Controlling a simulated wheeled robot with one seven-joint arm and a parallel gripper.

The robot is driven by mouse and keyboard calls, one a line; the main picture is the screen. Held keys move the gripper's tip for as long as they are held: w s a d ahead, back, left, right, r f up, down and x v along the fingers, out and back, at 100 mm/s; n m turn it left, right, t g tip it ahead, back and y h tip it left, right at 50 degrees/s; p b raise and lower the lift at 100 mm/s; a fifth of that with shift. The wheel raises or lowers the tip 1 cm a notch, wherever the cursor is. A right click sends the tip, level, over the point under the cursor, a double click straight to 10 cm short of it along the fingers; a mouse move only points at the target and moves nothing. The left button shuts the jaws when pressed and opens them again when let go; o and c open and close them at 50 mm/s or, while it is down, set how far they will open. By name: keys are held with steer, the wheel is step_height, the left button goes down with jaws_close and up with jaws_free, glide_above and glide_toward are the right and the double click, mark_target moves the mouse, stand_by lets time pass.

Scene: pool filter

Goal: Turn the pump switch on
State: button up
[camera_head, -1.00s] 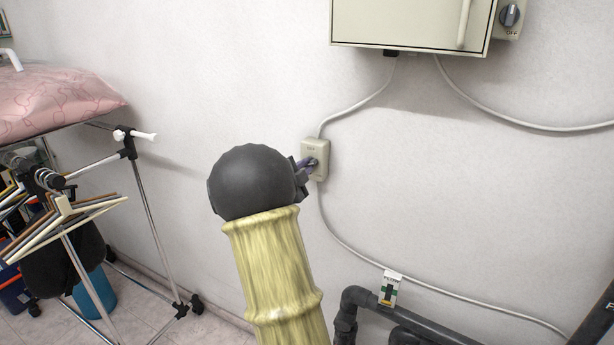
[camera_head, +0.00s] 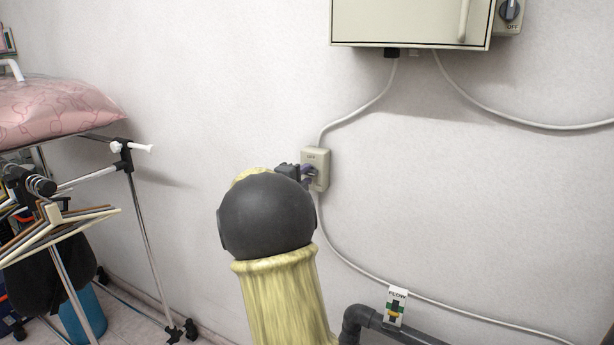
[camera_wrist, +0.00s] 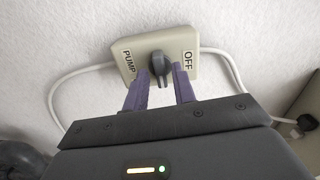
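The pump switch is a small beige box (camera_head: 322,160) on the wall. In the wrist view, the pump switch box (camera_wrist: 185,46) has a PUMP label on the left and an OFF label on the right. Its dark knob (camera_wrist: 158,63) sits in the middle between the labels. My gripper (camera_wrist: 160,78) has two purple fingers, spread apart, with the knob between their tips. I cannot tell whether a finger touches it. In the head view, my gripper (camera_head: 306,172) is at the switch's left front, and the knob is mostly hidden.
A beige cabinet (camera_head: 400,22) with another OFF-labelled knob (camera_head: 509,10) hangs above. Grey cables (camera_head: 440,297) run along the wall to it. A dark pipe (camera_head: 362,313) with a FLOW tag (camera_head: 396,306) is at lower right. A drying rack (camera_head: 140,220) stands at left.

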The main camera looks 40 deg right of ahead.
steer(key=b+v, duration=0.1)
steer(key=v, duration=0.5)
steer(key=shift+b, duration=0.3)
steer(key=shift+a, duration=0.1)
steer(key=v, duration=1.7)
steer(key=shift+b, duration=0.35)
steer(key=shift+f, duration=0.1)
